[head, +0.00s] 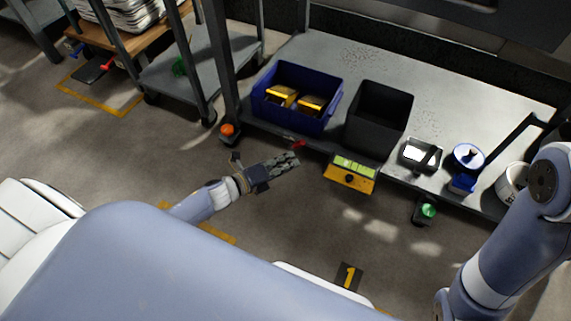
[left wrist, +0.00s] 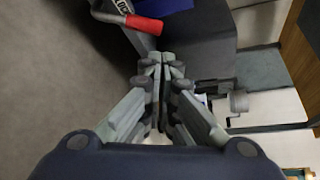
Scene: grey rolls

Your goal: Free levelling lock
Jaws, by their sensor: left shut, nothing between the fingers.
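The levelling lock shows as a small red-tipped lever (head: 299,144) at the front edge of the grey bench (head: 330,60) in the head view. In the left wrist view its red handle (left wrist: 145,24) sticks out at the top, beside a partly cut-off dark label. My left gripper (head: 296,157) is shut and empty, just in front of the bench edge, with its tips close to the lever. In the left wrist view its closed fingertips (left wrist: 162,60) lie below the red handle, with a visible gap. My right arm (head: 520,215) is at the right; its gripper is out of view.
A yellow unit with a green level strip (head: 352,177) hangs on the bench front. An orange knob (head: 228,130) and a green knob (head: 428,211) sit low at either side. A blue bin (head: 318,124) with yellow items, a black bin (head: 378,125) and a small tray (head: 420,155) stand on the bench.

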